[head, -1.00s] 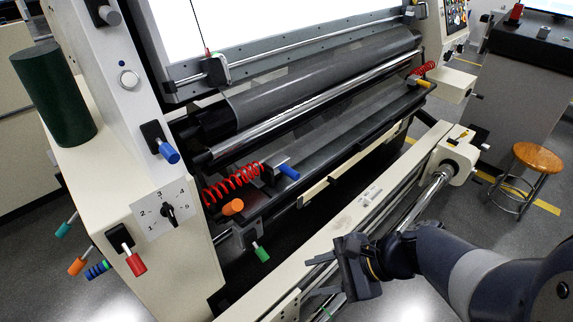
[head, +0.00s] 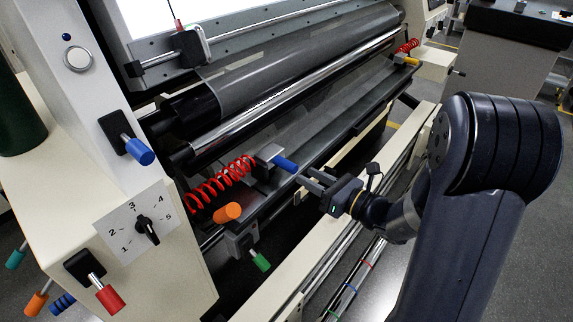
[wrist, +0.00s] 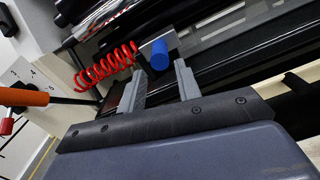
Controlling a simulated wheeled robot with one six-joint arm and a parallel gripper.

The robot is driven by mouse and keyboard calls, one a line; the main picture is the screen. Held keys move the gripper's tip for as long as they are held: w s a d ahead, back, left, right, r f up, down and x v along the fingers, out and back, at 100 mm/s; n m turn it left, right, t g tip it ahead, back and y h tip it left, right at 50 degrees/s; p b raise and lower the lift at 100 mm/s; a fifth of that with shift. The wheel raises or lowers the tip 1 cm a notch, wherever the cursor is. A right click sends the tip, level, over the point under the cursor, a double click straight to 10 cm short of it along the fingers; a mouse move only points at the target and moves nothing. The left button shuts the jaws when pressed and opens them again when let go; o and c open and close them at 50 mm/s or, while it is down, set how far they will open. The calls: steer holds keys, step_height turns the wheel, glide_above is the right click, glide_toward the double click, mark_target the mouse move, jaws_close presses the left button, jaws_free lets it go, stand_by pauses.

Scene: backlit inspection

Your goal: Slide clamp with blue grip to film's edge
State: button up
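The clamp (head: 267,156) with the blue grip (head: 286,164) sits on the dark rail below the rollers, at the right end of a red coiled hose. Grey translucent film (head: 300,118) runs down from the roller behind the rail; exactly where its edge lies is hard to tell. My gripper (head: 307,177) is open and empty, just right of and in front of the blue grip. In the wrist view, the blue grip (wrist: 160,54) shows just beyond and between my two fingertips (wrist: 160,70). No contact is visible.
An orange grip (head: 228,212) and a green grip (head: 261,261) are near the rail's left end. A cream side housing (head: 170,265) with a numbered dial and another blue handle (head: 138,150) stands left. A cream beam (head: 280,280) runs in front. A yellow grip (head: 411,60) is at the far end.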

mark_target(295, 170)
steer(key=x, duration=0.7)
steer(key=shift+w+a, duration=0.2)
steer(key=shift+a, duration=0.05)
jaws_close()
